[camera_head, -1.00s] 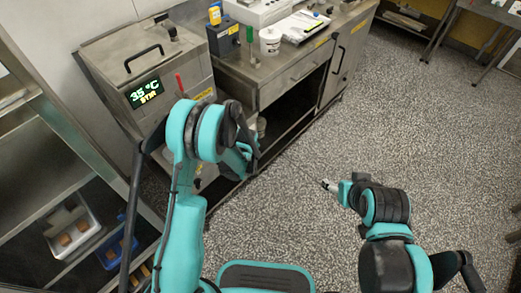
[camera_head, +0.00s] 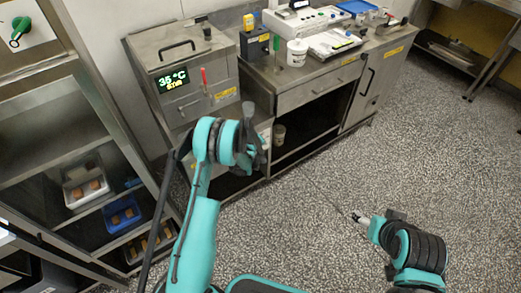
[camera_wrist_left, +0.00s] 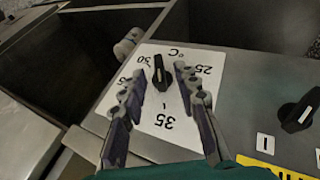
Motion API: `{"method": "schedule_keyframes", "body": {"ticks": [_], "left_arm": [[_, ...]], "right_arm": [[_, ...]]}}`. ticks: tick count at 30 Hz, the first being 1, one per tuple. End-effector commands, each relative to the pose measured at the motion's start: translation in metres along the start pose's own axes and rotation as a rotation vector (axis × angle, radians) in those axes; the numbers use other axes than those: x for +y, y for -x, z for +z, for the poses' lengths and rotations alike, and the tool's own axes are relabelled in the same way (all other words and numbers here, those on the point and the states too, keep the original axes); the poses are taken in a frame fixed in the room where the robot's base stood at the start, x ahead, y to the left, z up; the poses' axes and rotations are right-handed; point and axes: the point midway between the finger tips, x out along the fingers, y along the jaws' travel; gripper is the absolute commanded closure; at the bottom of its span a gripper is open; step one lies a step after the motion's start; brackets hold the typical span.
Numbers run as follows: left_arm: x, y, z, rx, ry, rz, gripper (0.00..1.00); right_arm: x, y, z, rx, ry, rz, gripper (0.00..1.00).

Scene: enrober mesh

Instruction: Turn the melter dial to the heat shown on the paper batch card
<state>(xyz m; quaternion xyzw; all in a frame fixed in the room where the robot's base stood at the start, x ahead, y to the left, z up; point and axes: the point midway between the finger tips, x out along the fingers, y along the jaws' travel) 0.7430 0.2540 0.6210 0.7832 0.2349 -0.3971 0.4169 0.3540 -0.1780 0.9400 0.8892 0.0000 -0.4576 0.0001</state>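The melter (camera_head: 157,52) is a steel box at the counter's left end; its green display (camera_head: 174,79) reads 35 °C and STIR. In the left wrist view, the black dial knob (camera_wrist_left: 159,72) sits on a white plate (camera_wrist_left: 153,122) marked 25, 30, 35 and °C, with another number partly hidden by a finger. My left gripper (camera_wrist_left: 160,72) is open, one finger on each side of the knob; contact is unclear. In the head view it (camera_head: 256,135) is before the melter's front. My right gripper (camera_head: 358,217) is over the floor, its opening unclear. No batch card is readable.
A second black knob (camera_wrist_left: 299,110) is right of the dial. A red-handled lever (camera_head: 204,78) is on the melter. A shelf rack with trays stands left; the floor is open right.

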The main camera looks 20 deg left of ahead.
Motion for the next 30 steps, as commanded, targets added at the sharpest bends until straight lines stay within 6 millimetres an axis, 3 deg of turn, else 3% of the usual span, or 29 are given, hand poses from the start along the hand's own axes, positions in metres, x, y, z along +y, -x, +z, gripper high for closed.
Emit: {"method": "schedule_keyframes", "body": {"ticks": [6,16,19,20,30], "left_arm": [[0.0,-0.027,0.001,0.0,-0.001,0.0,0.69],[0.0,-0.029,0.0,0.0,-0.002,0.0,0.69],[0.0,-0.029,0.0,0.0,-0.002,0.0,0.95],[0.0,-0.029,0.0,0.0,-0.002,0.0,1.0],[0.0,-0.029,-0.001,0.002,0.003,0.014,1.0]], "right_arm": [[0.0,-0.009,0.007,0.0,0.0,0.0,0.34],[0.0,-0.009,0.007,0.0,0.0,0.0,0.34],[0.0,-0.009,0.007,0.0,0.0,0.0,0.34],[0.0,-0.009,0.007,0.0,0.0,0.0,0.34],[0.0,-0.009,0.007,0.0,0.0,0.0,0.34]]}}
